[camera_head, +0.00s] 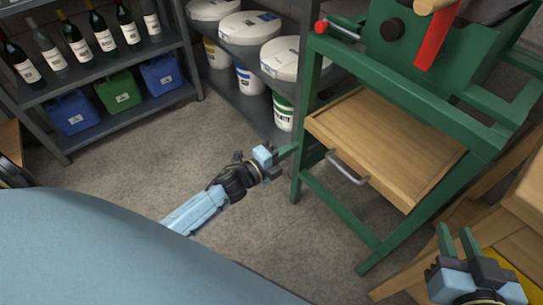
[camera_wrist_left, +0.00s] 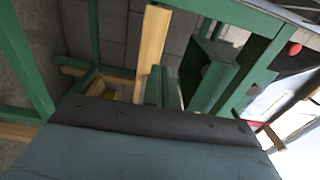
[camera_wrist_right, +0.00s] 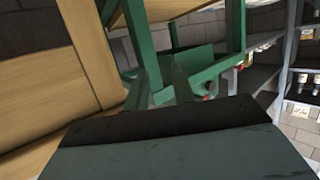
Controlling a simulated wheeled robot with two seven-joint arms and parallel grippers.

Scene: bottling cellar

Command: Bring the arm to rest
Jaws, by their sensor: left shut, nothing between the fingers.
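My left gripper (camera_head: 288,151) reaches out from the lower left, low over the floor, with its green fingers shut and empty. Its tips lie close to the left front leg of the green frame (camera_head: 298,160) in the head view; I cannot tell whether they touch. In the left wrist view the fingers (camera_wrist_left: 162,85) stand close together with nothing held. My right gripper (camera_head: 457,238) is at the lower right of the head view, with its two green fingers apart and empty. The right wrist view shows the same fingers (camera_wrist_right: 160,88) spread, with the green frame beyond them.
The green frame holds a wooden drawer (camera_head: 385,140) with a metal handle (camera_head: 346,168). A dark shelf (camera_head: 105,120) with bottles and coloured bins stands at the left; white buckets (camera_head: 249,27) stand on a rack behind. Wooden furniture (camera_head: 500,215) is by my right gripper. The middle floor (camera_head: 130,170) is clear.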

